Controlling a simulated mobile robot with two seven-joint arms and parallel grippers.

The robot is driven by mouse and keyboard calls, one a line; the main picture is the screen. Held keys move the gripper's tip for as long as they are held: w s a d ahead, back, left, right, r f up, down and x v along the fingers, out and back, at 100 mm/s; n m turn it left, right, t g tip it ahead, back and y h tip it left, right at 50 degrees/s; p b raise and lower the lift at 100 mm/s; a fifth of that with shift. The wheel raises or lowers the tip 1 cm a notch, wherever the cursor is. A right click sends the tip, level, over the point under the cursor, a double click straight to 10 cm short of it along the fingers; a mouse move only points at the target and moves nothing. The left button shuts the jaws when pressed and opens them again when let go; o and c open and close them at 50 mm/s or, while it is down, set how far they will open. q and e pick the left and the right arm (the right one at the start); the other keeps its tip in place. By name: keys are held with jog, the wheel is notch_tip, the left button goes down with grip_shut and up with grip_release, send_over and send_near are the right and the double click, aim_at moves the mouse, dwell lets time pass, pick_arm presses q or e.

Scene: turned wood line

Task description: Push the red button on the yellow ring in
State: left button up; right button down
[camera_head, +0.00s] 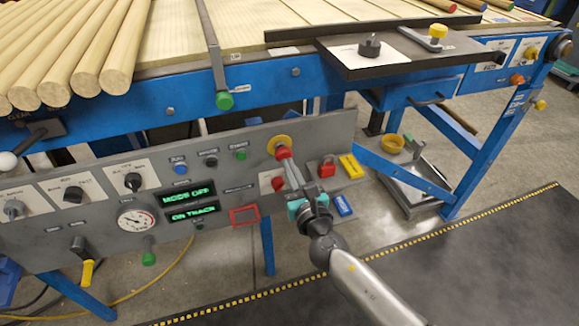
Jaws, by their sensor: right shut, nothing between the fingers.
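The red button (282,153) sits on the yellow ring (277,142) at the upper right part of the grey control panel (180,235). My right gripper (286,160) is shut and empty, with its fingertips at the lower edge of the red button. They look close to it or touching; I cannot tell which. The fingers hide part of the button's lower side. My left gripper is not in view.
The panel carries knobs, a gauge (137,220), green displays (188,194) and a red frame (244,215). A red padlock (327,168) and yellow block (351,166) are right of my gripper. The blue bench (250,85) with wooden rods (125,55) stands above.

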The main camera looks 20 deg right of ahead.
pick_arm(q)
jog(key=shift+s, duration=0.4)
pick_arm(e)
jog(key=shift+w, duration=0.35)
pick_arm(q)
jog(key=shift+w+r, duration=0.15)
pick_arm(e)
jog(key=shift+w+r, duration=0.15)
jog(key=shift+w, duration=0.65)
